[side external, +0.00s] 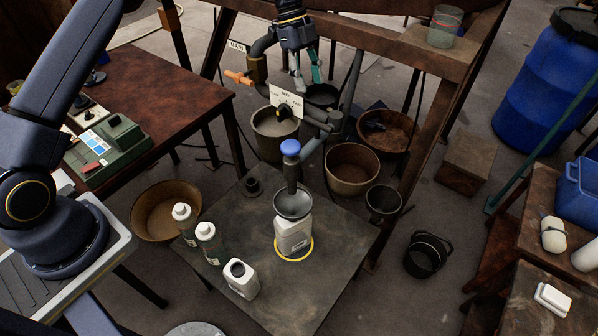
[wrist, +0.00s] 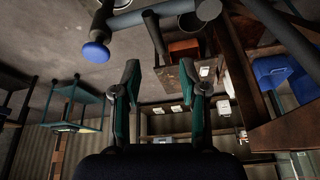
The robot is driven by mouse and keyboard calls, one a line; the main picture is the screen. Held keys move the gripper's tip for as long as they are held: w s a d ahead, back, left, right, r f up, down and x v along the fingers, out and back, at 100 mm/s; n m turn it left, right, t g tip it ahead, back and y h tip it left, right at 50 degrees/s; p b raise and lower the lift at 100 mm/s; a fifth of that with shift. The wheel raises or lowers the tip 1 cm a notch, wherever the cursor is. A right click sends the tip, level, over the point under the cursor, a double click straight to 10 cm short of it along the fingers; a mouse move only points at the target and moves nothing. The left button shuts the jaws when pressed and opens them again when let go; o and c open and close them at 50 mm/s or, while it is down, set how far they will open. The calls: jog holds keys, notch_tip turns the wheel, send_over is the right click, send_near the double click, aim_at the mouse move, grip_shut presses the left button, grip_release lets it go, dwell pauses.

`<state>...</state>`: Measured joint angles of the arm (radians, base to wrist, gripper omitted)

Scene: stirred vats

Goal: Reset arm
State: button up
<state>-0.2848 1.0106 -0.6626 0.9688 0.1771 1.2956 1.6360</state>
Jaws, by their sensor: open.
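My gripper (side external: 308,80) is at the top middle of the side external view, fingers pointing down. It is near the wooden beam and above the valve pipework. In the wrist view its two green fingers (wrist: 160,78) stand apart with nothing between them. The blue-knobbed valve (side external: 290,148) is lower, above a dark funnel (side external: 292,203). The blue knob also shows in the wrist view (wrist: 96,53), left of the fingers. A white jug (side external: 293,238) stands under the funnel, by a yellow ring (side external: 308,252) on the table.
The orange-handled valve (side external: 238,77) and a white sign plate (side external: 286,101) are close to my gripper. Two capped bottles (side external: 207,241) and an open white jug (side external: 241,278) stand on the dark table (side external: 340,290). Several buckets sit behind it. A blue barrel (side external: 548,80) is at right.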

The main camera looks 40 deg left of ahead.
jog(key=s+d+r+m+t+y, duration=0.1)
jog(key=s+r, duration=0.1)
jog(key=r, duration=0.5)
jog(key=s+r+t+y, duration=0.1)
jog(key=s+r, duration=0.1)
jog(key=r, duration=0.5)
jog(key=s+a+r+n+t+y, duration=0.1)
jog(key=s+r+n+t+y, duration=0.1)
jog(key=s+r, duration=0.4)
jog(key=s+a+r+n+t+y, duration=0.1)
jog(key=s+a+r+n, duration=0.2)
jog(key=s, duration=0.5)
jog(key=s+a+n+t, duration=0.1)
jog(key=s+a+n, duration=0.2)
jog(key=s+n, duration=0.55)
jog(key=s+a+f+n, duration=0.1)
jog(key=s+f+n, duration=0.7)
jog(key=s+f, duration=0.1)
jog(key=shift+a+h, duration=0.3)
jog(key=shift+a, duration=0.1)
jog(key=shift+w+f, duration=0.1)
